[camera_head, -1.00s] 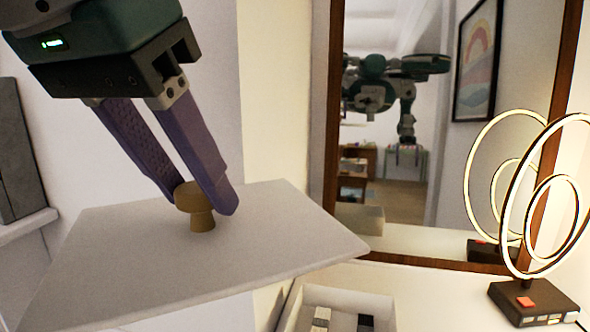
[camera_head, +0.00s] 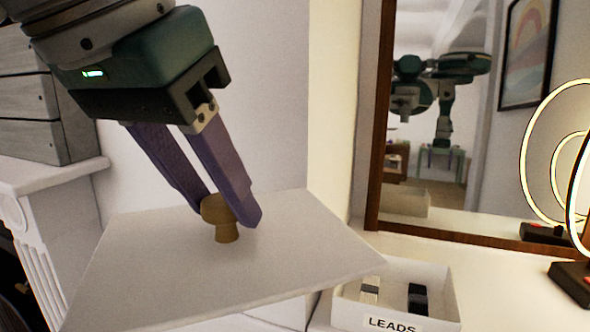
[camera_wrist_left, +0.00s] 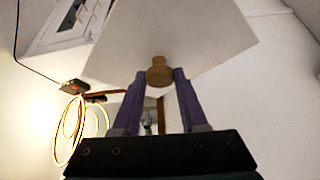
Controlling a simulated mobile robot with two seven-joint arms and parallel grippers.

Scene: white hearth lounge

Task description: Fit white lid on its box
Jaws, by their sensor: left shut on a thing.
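The white lid (camera_head: 290,235) is a flat square panel with a brass-coloured knob (camera_head: 226,232) in its middle. My left gripper (camera_head: 228,208) is shut on the knob and holds the lid in the air, slightly tilted in the head view. The lid (camera_wrist_left: 205,40) and knob (camera_wrist_left: 158,76) also show in the left wrist view, between the purple fingers. An open white box (camera_head: 445,300) labelled LEADS stands on the white surface at the lower right, with a few dark and light items inside. The lid hides part of its left side. My right gripper is not clearly in view.
A mirror with a brown frame (camera_head: 372,150) stands behind the box and reflects the robot. A lit ring lamp (camera_head: 545,165) on a dark base (camera_head: 575,283) is at the right. A grey slatted chest (camera_head: 35,100) sits on a white mantel (camera_head: 50,172) at the left.

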